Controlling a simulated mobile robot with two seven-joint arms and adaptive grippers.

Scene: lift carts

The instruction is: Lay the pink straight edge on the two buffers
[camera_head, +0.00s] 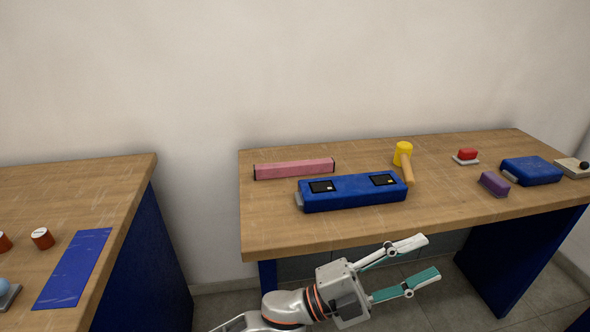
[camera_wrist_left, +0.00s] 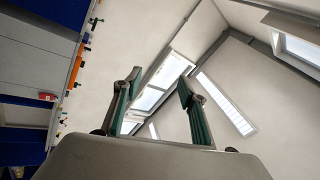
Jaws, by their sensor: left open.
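The pink straight edge (camera_head: 294,169) lies flat at the back left of the right-hand wooden table. In front of it and to its right is a long blue block (camera_head: 352,197) with two dark square pads on top, a left pad (camera_head: 321,186) and a right pad (camera_head: 383,180); I cannot tell whether these are the two buffers. Nothing rests on the pads. My left gripper (camera_head: 430,257) is open and empty, in front of the table's front edge, apart from the pink bar. Its parted fingers show in the left wrist view (camera_wrist_left: 158,88). My right gripper is not in view.
A yellow mallet (camera_head: 404,155) stands close to the blue block's right end. Farther right are a red-topped block (camera_head: 467,155), a purple block (camera_head: 494,184) and a blue case (camera_head: 531,171). The left table (camera_head: 110,205) holds a blue sheet (camera_head: 73,268) and red cylinders (camera_head: 42,238). A gap separates the tables.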

